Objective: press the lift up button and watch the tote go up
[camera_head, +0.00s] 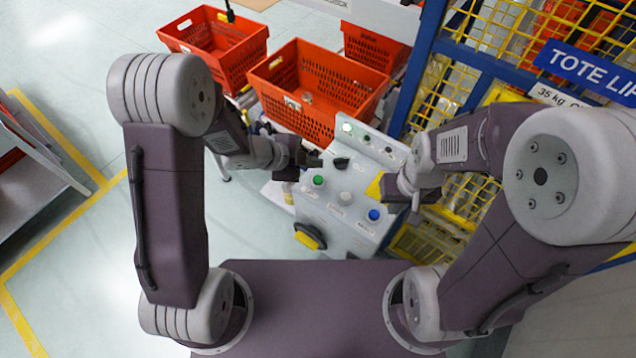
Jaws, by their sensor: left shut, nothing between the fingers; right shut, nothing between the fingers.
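A grey control box (338,211) stands in front of me with a green button (318,181), a white button (345,198) and a blue button (374,215) on its sloped face. Their labels are too small to read. My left gripper (316,162) is shut and empty, over the upper left of the box, just above the green button in the picture; contact cannot be told. My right gripper (414,202) is shut and empty at the right edge of the box, right of the blue button. An orange tote (283,107) sits behind the box.
A second orange tote (213,46) stands at the back left. A blue frame with yellow mesh (449,82) and a tote lift sign (590,70) rises at the right. A yellow-and-black handle (309,237) is on the box's front. Open floor lies at the left.

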